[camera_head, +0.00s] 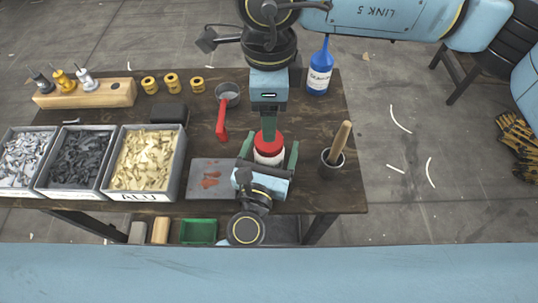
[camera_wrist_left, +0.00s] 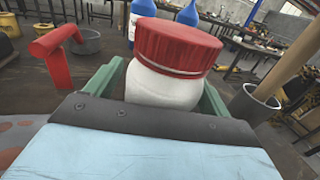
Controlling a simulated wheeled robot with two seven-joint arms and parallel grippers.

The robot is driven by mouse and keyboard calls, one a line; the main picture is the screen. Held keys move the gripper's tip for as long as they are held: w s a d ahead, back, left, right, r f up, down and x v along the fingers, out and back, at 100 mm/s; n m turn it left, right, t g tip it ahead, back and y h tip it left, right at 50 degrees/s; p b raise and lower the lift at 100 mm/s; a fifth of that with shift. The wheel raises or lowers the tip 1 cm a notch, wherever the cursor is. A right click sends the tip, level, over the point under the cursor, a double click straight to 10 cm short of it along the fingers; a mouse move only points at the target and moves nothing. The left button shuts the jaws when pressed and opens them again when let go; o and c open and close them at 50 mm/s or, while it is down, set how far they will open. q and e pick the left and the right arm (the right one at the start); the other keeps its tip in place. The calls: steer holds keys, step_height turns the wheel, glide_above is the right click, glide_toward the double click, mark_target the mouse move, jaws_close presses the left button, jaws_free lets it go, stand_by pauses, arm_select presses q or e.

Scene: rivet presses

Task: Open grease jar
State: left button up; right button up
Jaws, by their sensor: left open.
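The grease jar (camera_head: 268,158) is white with a red lid (camera_head: 268,137), upright on the table. The lid is on the jar, as the left wrist view also shows (camera_wrist_left: 178,45). My left gripper (camera_head: 267,156) comes from the table's near side, its open green fingers either side of the jar body. In the left wrist view the jar (camera_wrist_left: 165,88) stands between these fingers. My right gripper (camera_head: 268,122) points down above the lid, its fingers seen edge-on, so their opening is unclear. Nothing touches the lid's top in the left wrist view.
A grey plate with red smears (camera_head: 210,190) lies near the front. Bins of rivets (camera_head: 148,190) fill the left. A blue bottle (camera_head: 319,75) stands behind.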

mark_target(269, 155)
arm_select(q)
jaws_close()
arm_select(e)
steer(key=m, duration=1.2)
steer(key=shift+m, duration=0.4)
steer(key=m, duration=0.3)
steer(key=shift+m, duration=0.4)
steer(key=m, duration=0.3)
steer(key=shift+m, duration=0.4)
steer(key=m, duration=0.6)
steer(key=shift+f+m, duration=0.3)
steer(key=shift+f, duration=3.7)
